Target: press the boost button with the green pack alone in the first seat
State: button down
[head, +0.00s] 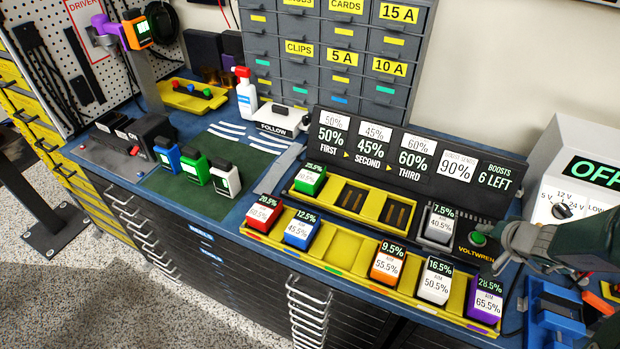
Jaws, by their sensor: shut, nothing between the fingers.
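The green pack (309,180) sits in the first, left seat of the yellow seat tray (374,224). The second seat (353,196) and third seat (397,213) are empty. The green boost button (478,239) is at the right end of the same unit, above the VOLTWREN label. My gripper (505,246) reaches in from the right edge, shut and empty, just right of the button. I cannot tell whether its tips touch the unit. The display (415,158) reads 50% first, 45% second, 60% third, 90%, and boosts 6 left.
A grey-topped pack (439,225) stands in a separate holder left of the button. A white meter box (578,165) reading OFF stands at right, near my arm. A blue fixture (552,322) lies below it.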

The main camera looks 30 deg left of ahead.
aim_at(479, 239)
jog(key=shift+f, duration=0.15)
jog(key=shift+f, duration=0.25)
jog(key=shift+s+f, duration=0.1)
jog(key=shift+f, duration=0.1)
dwell(0.4)
jog(key=shift+s+f, duration=0.3)
jog(key=shift+f, duration=0.35)
dwell(0.6)
jog(key=shift+r, duration=0.15)
jog(key=shift+w+r, duration=0.1)
jog(key=shift+r, duration=0.2)
jog(key=shift+w+r, duration=0.15)
jog(key=shift+r, duration=3.1)
